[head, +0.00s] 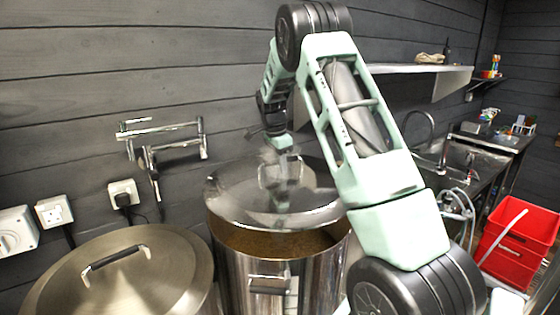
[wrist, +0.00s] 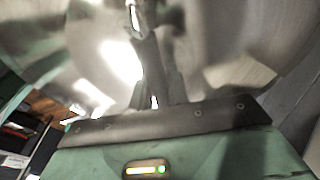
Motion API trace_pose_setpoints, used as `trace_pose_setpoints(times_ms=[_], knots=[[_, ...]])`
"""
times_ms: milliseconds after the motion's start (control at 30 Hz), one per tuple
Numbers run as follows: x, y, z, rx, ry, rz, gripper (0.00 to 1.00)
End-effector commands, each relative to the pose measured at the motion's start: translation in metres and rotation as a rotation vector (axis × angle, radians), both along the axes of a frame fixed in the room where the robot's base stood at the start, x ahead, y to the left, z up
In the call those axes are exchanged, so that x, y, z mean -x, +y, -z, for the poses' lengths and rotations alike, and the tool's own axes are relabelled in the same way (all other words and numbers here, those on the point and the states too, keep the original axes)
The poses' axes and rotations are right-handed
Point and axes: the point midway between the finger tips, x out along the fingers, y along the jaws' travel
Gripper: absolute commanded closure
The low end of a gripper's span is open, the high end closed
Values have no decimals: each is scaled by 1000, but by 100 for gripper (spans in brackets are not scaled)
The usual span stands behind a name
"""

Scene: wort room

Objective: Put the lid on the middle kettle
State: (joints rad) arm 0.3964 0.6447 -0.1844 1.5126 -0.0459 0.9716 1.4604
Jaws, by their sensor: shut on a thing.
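The middle kettle (head: 236,278) is a shiny steel pot, and brown liquid shows inside it at the front. My gripper (head: 283,165) is shut on the handle of a shiny steel lid (head: 235,203). The lid is over the kettle's mouth, set toward the back, with the front of the opening uncovered. I cannot tell whether its rear edge touches the rim. In the wrist view, my gripper's fingers (wrist: 156,85) are close together at the handle, and the blurred, shiny lid (wrist: 225,50) fills much of the picture.
A second kettle with its lid on (head: 160,275) stands at the left. A wall-mounted pipe bracket (head: 165,145) and sockets (head: 55,211) are behind. A sink (head: 465,155) and red crates (head: 518,240) are at the right. A shelf (head: 405,69) runs along the wall.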

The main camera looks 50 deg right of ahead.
Motion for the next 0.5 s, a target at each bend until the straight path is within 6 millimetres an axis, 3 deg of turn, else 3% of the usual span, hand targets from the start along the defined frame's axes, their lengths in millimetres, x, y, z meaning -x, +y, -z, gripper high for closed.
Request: trace_pose_setpoints(times_ms=[267,500], knots=[[1,0,6,2,-3,3,100],[1,0,25,1,-1,2,100]])
